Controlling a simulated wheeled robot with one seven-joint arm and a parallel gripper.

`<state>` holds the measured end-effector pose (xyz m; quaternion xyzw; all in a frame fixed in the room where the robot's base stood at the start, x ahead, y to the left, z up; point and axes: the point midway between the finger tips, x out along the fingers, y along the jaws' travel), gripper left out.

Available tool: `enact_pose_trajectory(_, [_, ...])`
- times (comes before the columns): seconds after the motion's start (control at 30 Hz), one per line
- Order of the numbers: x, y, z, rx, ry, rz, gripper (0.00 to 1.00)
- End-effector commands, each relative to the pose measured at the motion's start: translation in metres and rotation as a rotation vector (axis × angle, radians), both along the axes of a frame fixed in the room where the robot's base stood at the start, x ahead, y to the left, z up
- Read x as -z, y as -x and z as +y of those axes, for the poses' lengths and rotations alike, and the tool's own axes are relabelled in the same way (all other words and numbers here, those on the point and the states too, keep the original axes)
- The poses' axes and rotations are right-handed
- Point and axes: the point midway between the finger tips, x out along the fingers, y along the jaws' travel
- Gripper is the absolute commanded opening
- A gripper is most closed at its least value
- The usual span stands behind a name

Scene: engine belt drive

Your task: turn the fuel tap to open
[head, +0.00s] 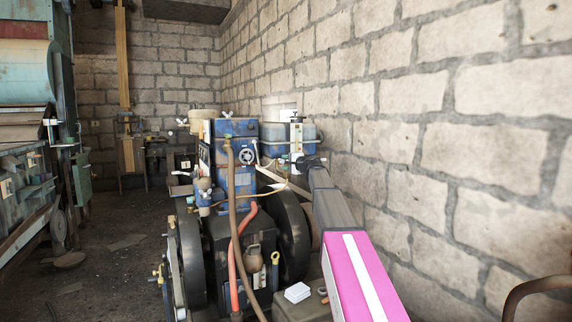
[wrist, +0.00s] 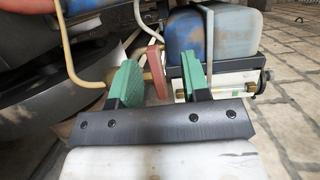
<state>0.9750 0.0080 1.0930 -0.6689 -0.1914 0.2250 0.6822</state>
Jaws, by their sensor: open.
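The fuel tap's red handle (wrist: 155,70) shows in the wrist view beside the blue fuel tank (wrist: 225,32), with a small brass fitting next to it. My gripper (wrist: 160,75) has two green fingers spread apart, with the red handle in the gap between them, nearer the left finger. I cannot tell whether either finger touches it. In the head view the blue tank (head: 270,132) sits behind the engine by the wall. The tap cannot be made out there, and my arm covers part of that area.
A yellowish hose (wrist: 66,48) curves past the left finger. A white gauge plate (wrist: 228,84) is close to the right finger. The blue engine (head: 238,160) and its dark flywheel (head: 291,235) stand left of my arm; the stone wall (head: 420,150) is to the right.

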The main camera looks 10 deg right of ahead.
Motion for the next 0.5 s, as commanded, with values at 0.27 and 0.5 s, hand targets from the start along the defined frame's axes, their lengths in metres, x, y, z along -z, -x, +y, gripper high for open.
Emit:
enact_pose_trajectory(0.27, [0.016,0.027,-0.042,0.262,0.011,-0.046,0.43])
enact_pose_trajectory(0.5, [0.016,0.015,-0.043,0.28,0.012,-0.05,0.43])
